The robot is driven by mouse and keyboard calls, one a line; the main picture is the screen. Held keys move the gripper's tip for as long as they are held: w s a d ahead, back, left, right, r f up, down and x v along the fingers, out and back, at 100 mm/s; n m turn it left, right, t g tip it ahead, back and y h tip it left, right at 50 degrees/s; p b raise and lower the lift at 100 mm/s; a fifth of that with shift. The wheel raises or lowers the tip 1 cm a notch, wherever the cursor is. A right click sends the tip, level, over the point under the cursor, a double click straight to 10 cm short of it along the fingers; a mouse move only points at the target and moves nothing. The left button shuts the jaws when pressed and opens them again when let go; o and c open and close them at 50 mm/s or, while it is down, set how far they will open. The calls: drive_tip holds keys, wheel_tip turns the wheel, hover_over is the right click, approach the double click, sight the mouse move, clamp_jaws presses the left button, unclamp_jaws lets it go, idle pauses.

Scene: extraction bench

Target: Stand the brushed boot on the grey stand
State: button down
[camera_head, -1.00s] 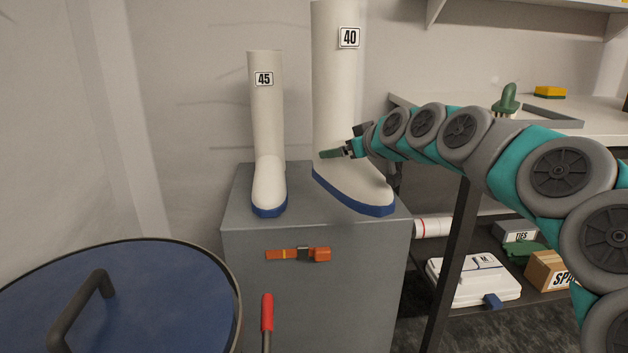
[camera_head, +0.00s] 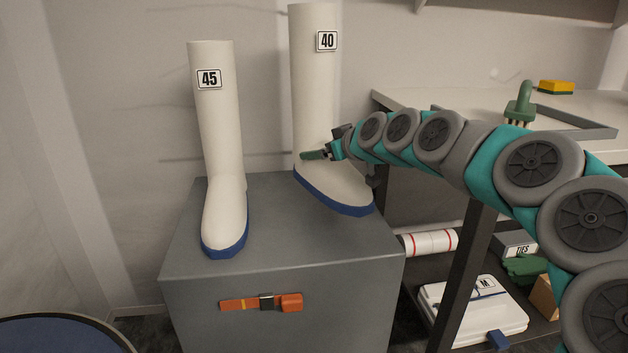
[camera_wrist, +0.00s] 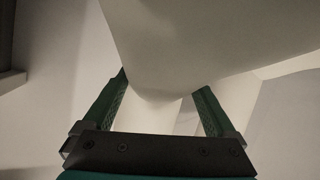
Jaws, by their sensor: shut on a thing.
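A tall white boot marked 40 (camera_head: 318,100) with a blue sole is held upright, toe to the right. My gripper (camera_head: 316,155) is shut on it low on the shaft, near the ankle. In the wrist view its white surface (camera_wrist: 190,40) fills the space between and above the green fingers (camera_wrist: 163,105). The boot appears over the right back part of the grey stand (camera_head: 280,230); whether its sole touches the top I cannot tell. Another white boot, marked 45 (camera_head: 215,130), stands upright on the stand's left part, toe to the front.
An orange strap with a buckle (camera_head: 262,302) is on the stand's front. A bench (camera_head: 395,97) with a green brush-like tool (camera_head: 521,103) and a sponge (camera_head: 556,87) is at right, a white case (camera_head: 475,310) below. A blue-topped drum (camera_head: 60,335) is at lower left.

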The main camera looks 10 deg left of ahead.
sight(351, 175)
drive_tip(key=shift+f, duration=3.25)
drive_tip(key=shift+f, duration=0.1)
unclamp_jaws()
drive_tip(key=v, duration=1.2)
